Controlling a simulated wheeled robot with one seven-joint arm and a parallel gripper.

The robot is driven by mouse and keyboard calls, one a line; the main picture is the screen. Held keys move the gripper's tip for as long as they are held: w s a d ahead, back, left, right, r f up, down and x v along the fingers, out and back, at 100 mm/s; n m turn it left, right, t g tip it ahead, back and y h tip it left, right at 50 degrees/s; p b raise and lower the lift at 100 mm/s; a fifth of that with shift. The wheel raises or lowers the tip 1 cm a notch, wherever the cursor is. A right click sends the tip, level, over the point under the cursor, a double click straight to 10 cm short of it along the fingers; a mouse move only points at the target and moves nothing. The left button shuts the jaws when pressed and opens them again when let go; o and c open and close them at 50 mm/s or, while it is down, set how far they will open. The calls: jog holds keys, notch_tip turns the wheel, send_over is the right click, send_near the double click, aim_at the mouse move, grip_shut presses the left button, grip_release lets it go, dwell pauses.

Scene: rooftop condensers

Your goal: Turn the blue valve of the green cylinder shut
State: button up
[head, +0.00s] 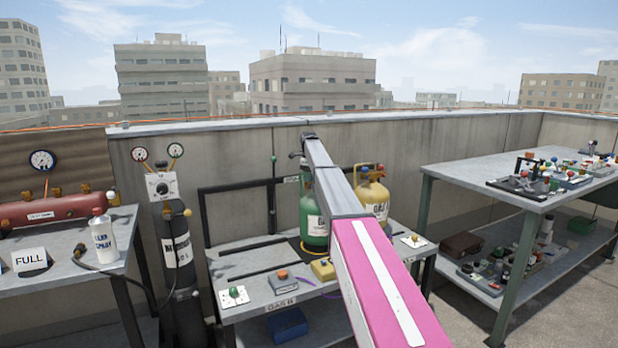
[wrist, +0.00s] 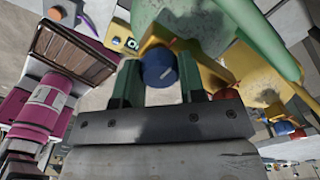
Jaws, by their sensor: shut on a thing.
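The green cylinder (head: 313,218) stands on the bench behind the end of my arm in the head view. Its top and valve are hidden there by my arm. In the wrist view, the green cylinder (wrist: 185,22) fills the upper middle. The blue valve (wrist: 158,68) is a round knob on a yellow fitting. My gripper (wrist: 159,84) has one finger on each side of the blue knob and is shut on it. In the head view, my gripper (head: 298,153) shows only as a small dark shape at the arm's far end.
A yellow cylinder (head: 373,192) with small coloured knobs stands just right of the green one. A black cylinder (head: 180,270) with gauges stands left of the bench. Small boxes lie on the bench front, including a yellow one (head: 323,270). A concrete wall (head: 235,150) runs behind.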

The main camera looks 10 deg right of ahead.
jog(key=o, duration=0.9)
jog(key=shift+o, duration=0.2)
notch_tip(320, 180, up, 11)
jog(key=shift+f, duration=0.1)
